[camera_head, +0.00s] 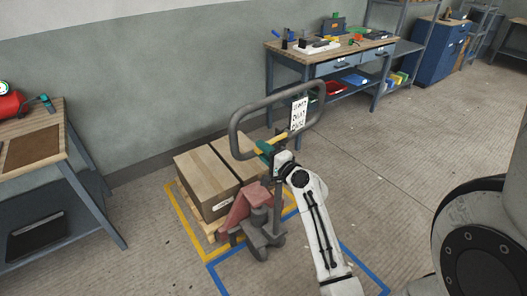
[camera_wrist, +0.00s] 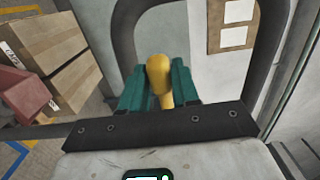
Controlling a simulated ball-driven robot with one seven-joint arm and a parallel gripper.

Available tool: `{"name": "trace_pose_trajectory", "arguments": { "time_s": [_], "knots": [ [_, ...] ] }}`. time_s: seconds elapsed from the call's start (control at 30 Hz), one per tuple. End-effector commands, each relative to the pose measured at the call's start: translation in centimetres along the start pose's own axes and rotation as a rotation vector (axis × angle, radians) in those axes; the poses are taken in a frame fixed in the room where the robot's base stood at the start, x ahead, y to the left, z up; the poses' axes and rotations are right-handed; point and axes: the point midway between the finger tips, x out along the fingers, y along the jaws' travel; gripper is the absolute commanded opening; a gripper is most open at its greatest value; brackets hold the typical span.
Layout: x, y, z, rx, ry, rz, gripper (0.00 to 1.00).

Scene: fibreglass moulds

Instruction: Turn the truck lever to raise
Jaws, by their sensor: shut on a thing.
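The pallet truck (camera_head: 243,208) stands with its red body against a loaded pallet, and its grey loop handle (camera_head: 234,128) rises above it. The yellow truck lever (camera_head: 277,140) sits inside the loop, beside a white label plate (camera_head: 299,113). My gripper (camera_head: 263,149) is at the lever. In the wrist view its green fingers are on both sides of the yellow lever (camera_wrist: 159,75), shut on it. The lever's rounded end shows between the fingers, and the loop handle (camera_wrist: 126,30) passes around them. The lever's pivot is hidden.
Cardboard boxes (camera_head: 207,178) lie on a wooden pallet inside yellow floor tape (camera_head: 180,212). Blue tape (camera_head: 218,279) marks the floor around the truck. A workbench (camera_head: 348,57) stands behind right, a table (camera_head: 36,137) at left. The floor at right is clear.

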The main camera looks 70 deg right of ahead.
Motion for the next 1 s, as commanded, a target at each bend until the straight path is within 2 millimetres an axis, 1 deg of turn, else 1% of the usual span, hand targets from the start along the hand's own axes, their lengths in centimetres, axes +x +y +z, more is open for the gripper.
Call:
{"name": "trace_pose_trajectory", "arguments": {
  "time_s": [0.33, 0.47, 0.67, 1.0],
  "knots": [
    [0.0, 0.1, 0.0, -0.001, 0.000, 0.000, 0.00],
    [0.0, 0.5, 0.1, -0.017, -0.001, 0.000, 0.00],
    [0.0, 1.9, 0.0, -0.097, -0.001, -0.002, 0.00],
    [0.0, 4.6, -0.6, -0.312, 0.000, -0.002, 0.00]
  ]
}}
